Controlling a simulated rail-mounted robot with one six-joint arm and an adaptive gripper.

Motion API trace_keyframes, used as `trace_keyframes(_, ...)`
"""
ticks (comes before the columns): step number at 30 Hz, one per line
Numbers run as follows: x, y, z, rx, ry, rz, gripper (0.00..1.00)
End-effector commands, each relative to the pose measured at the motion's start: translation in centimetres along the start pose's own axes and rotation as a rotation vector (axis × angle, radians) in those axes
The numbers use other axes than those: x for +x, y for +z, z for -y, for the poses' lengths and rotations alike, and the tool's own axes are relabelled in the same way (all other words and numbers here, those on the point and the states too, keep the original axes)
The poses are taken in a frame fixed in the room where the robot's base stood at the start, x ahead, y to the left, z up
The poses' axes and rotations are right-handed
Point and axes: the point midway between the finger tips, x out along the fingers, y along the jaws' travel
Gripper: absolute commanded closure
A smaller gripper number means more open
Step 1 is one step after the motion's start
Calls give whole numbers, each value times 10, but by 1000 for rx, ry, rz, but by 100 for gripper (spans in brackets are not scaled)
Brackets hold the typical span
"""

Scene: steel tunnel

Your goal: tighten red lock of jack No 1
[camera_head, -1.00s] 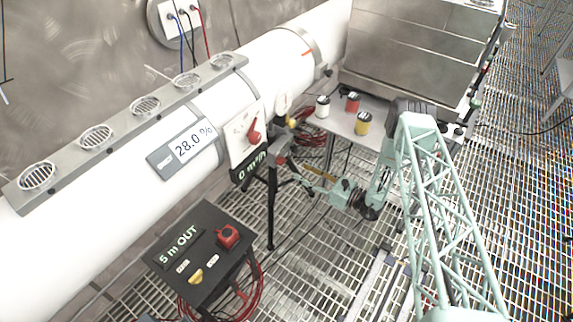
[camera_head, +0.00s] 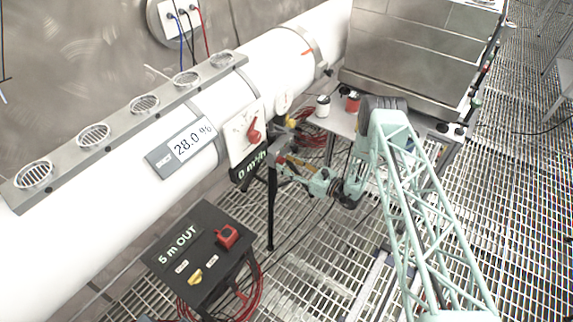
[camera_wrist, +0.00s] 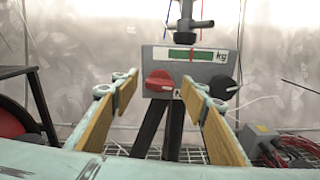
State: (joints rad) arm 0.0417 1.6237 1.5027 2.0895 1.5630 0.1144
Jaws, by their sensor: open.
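The jack's grey box (camera_wrist: 188,68) is ahead of my gripper in the wrist view, with a green kg scale (camera_wrist: 192,54) on its face. A red lock knob (camera_wrist: 158,84) sits at its lower left and a black knob (camera_wrist: 223,88) at its right. My gripper (camera_wrist: 158,100) is open and empty, its two wooden-faced fingers apart on either side of the red lock, which shows between them. Any jack number is not readable. In the head view my gripper (camera_head: 287,166) is beside the jack (camera_head: 275,150) under the white pipe, partly hidden.
A black control box (camera_head: 200,255) with a red and a yellow knob stands at the lower left. The white pipe (camera_head: 120,150) runs along the wall. White and red cans (camera_head: 352,101) stand on a table. Red cables (camera_wrist: 300,148) lie at the right.

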Motion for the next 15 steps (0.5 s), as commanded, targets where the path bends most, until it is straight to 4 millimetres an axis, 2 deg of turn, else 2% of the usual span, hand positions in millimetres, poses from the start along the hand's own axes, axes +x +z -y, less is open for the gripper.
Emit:
trace_keyframes(10, 2, 0, 0, 0, 0, 0, 60)
trace_keyframes(15, 1, 0, 0, 0, 0, 0, 75)
